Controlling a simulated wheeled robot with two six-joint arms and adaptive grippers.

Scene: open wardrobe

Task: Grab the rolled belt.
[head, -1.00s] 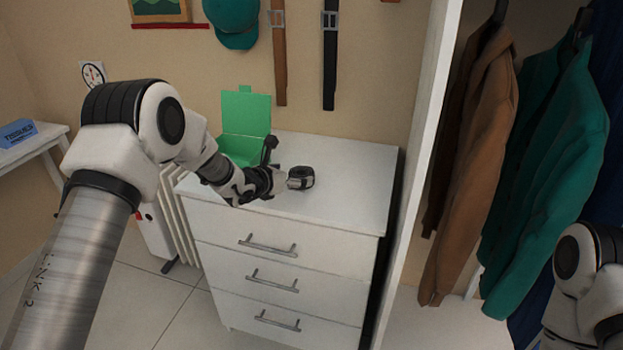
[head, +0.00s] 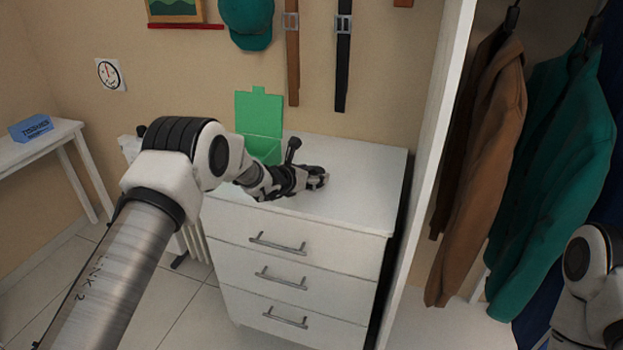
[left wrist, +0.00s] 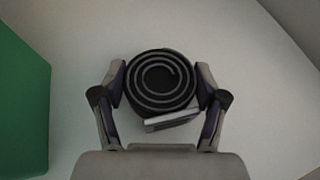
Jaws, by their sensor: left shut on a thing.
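The rolled belt (left wrist: 162,82) is a dark spiral coil with a silver buckle on its near side. In the left wrist view it sits between the two fingers of my left gripper (left wrist: 161,88), which is shut on it from both sides. In the head view my left gripper (head: 318,178) is over the top of the white dresser (head: 365,190), and it mostly hides the belt. I cannot tell whether the belt touches the dresser top. My right gripper is not in view; only part of my right arm shows at the lower right.
A green box with its lid up (head: 258,112) stands on the dresser, left of my left gripper. The dresser top to the right is clear. A wardrobe side panel (head: 432,150) stands right of the dresser, with a brown jacket (head: 485,170) and a teal jacket (head: 560,165) hanging beyond.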

